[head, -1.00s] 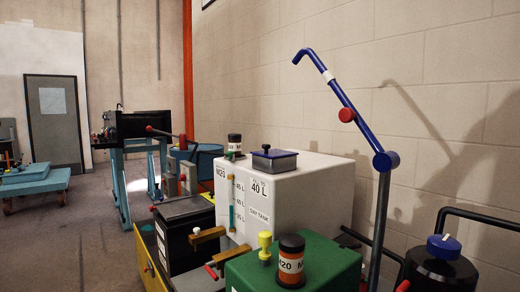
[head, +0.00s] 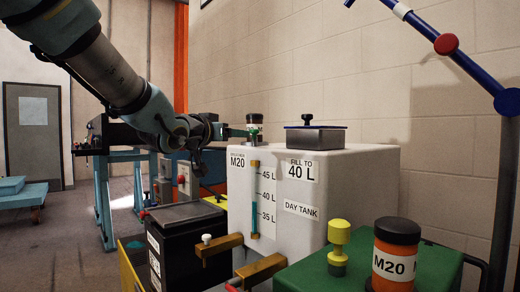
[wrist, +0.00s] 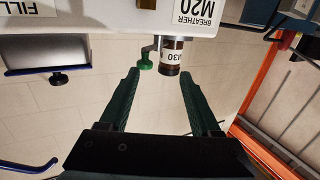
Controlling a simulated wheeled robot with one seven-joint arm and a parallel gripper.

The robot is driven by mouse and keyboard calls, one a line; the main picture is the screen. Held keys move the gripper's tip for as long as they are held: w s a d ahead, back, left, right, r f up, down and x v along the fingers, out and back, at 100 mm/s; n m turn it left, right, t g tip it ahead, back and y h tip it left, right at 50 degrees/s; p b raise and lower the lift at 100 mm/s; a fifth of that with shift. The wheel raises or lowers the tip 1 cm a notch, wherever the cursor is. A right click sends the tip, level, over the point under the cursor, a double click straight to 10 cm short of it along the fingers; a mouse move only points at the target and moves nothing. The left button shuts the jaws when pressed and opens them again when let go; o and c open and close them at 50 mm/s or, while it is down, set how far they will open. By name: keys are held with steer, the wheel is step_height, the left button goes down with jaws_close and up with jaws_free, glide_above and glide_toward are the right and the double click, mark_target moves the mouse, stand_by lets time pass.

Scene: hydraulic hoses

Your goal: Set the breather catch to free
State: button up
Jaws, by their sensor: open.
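A dark breather (wrist: 171,58) with a white M30 band stands at the day tank (wrist: 110,22), beside the tank's "BREATHER M20" label (wrist: 196,12). A green knob (wrist: 146,60), apparently the catch, sits on a small grey arm next to it. In the head view the breather (head: 254,121) is on the far left of the white tank's top, partly behind my gripper (head: 243,132). In the wrist view my gripper (wrist: 162,88) is open, its two dark green fingers pointing toward the knob and breather. Nothing is held, and contact cannot be told.
A lidded grey filler box (head: 315,138) stands on the tank top. In front are a green unit (head: 355,265) with a yellow knob (head: 338,240) and an orange M20 canister (head: 396,255). A blue lever (head: 450,50) rises at right. A black box (head: 182,232) is at left.

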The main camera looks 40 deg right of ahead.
mark_target(255, 138)
steer(key=shift+m+g+h, duration=0.3)
steer(key=shift+g+h, duration=0.1)
steer(key=x, duration=0.3)
steer(key=s+p+x, duration=0.1)
steer(key=x, duration=0.3)
steer(key=s+r+x, duration=0.1)
steer(key=x, duration=0.3)
steer(key=shift+d, duration=0.55)
steer(key=shift+w, duration=0.1)
jaws_close()
